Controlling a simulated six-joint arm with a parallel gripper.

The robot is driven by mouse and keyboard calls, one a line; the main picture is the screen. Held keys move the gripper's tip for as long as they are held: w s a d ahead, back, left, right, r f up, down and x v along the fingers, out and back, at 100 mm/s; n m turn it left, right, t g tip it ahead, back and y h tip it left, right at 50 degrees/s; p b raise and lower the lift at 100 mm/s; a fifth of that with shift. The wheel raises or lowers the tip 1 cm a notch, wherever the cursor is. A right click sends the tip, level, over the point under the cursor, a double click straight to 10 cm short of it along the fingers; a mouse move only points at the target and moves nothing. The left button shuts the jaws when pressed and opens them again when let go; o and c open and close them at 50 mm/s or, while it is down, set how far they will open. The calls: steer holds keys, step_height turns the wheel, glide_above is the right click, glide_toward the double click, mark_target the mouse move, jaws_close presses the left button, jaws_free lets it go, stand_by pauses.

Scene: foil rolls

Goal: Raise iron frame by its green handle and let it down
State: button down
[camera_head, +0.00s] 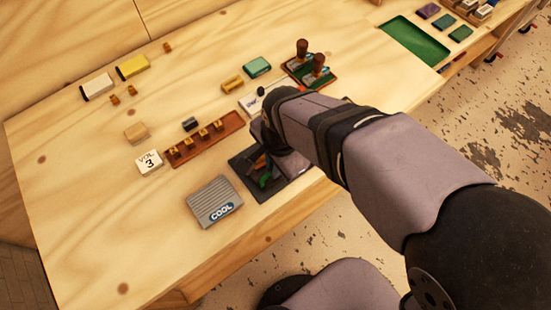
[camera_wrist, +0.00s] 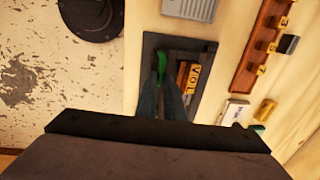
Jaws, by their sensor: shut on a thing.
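The iron frame's green handle (camera_wrist: 160,66) shows in the wrist view, above a dark rectangular tray or frame (camera_wrist: 209,62). My gripper (camera_wrist: 164,88) has its two grey fingers close together at the handle and is shut on it. An orange-brown block and a yellow piece lettered "VOL" (camera_wrist: 193,78) lie beside the handle within the dark outline. In the head view, the green handle (camera_head: 265,180) shows over the dark tray (camera_head: 245,167) at the table's front edge. My arm hides part of it there. I cannot tell whether the iron frame is clear of the surface.
A grey ribbed "COOL" plate (camera_head: 213,200) lies left of the tray. A wooden rack (camera_head: 204,140) with several brass pieces stands behind. A "VOL. 3" block (camera_head: 149,162) is farther left. Two brown-knobbed tools (camera_head: 303,50) stand at the back.

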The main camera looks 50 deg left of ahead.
steer(key=shift+a+r+p, duration=0.7)
steer(key=shift+r+p, duration=0.1)
steer(key=shift+r, duration=0.05)
steer(key=c, duration=1.9)
jaws_free()
steer(key=shift+a+f, duration=0.1)
steer(key=shift+o, duration=0.2)
step_height(320, 180, up, 7)
steer(key=b, duration=0.1)
steer(key=shift+d+b, duration=0.4)
